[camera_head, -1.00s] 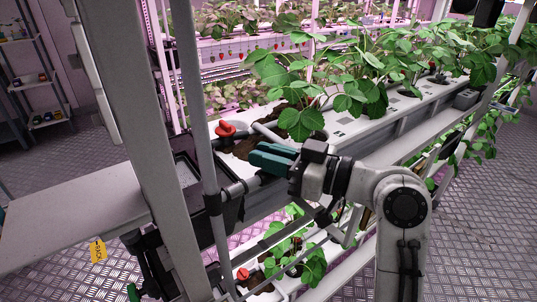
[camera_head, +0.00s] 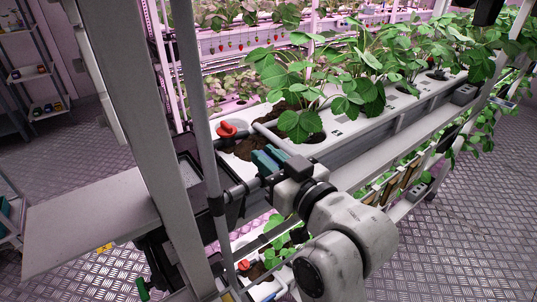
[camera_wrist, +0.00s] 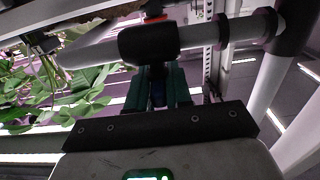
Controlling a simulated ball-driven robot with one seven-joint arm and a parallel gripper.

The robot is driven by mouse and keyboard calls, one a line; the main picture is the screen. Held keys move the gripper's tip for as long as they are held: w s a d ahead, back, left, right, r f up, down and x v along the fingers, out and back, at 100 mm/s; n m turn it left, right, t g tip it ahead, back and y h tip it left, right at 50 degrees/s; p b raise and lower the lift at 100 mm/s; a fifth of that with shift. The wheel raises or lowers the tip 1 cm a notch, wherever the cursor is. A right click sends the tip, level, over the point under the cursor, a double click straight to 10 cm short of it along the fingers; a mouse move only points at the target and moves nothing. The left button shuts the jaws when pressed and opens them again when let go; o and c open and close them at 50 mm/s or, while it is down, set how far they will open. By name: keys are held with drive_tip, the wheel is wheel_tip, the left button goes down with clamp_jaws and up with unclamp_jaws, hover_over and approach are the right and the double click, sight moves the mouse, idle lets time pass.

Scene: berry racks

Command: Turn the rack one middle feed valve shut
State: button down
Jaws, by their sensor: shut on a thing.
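The feed valve with a red handle (camera_head: 227,130) stands at the near left end of the upper planting trough (camera_head: 345,130). My gripper (camera_head: 264,157), with teal fingers, is just right of and below this handle, with a visible gap between them. In the wrist view, my fingers (camera_wrist: 157,84) reach up to a black sleeve (camera_wrist: 150,42) on a grey pipe (camera_wrist: 222,31). A bit of red (camera_wrist: 152,8) shows beyond the sleeve. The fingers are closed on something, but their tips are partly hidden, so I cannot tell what.
A rack post (camera_head: 200,130) and a thicker post (camera_head: 125,120) stand close on the left, beside a grey shelf (camera_head: 90,215). Another red valve handle (camera_head: 243,265) is lower down. Strawberry plants (camera_head: 300,80) fill the trough. Open floor (camera_head: 460,220) lies to the right.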

idle(0.3)
drive_tip(key=c, duration=1.1)
unclamp_jaws()
drive_tip(key=shift+s+d, duration=0.1)
drive_tip(key=b+v, duration=0.1)
drive_tip(key=v, duration=0.9)
drive_tip(key=shift+s+d, duration=0.15)
drive_tip(key=shift+s, duration=0.05)
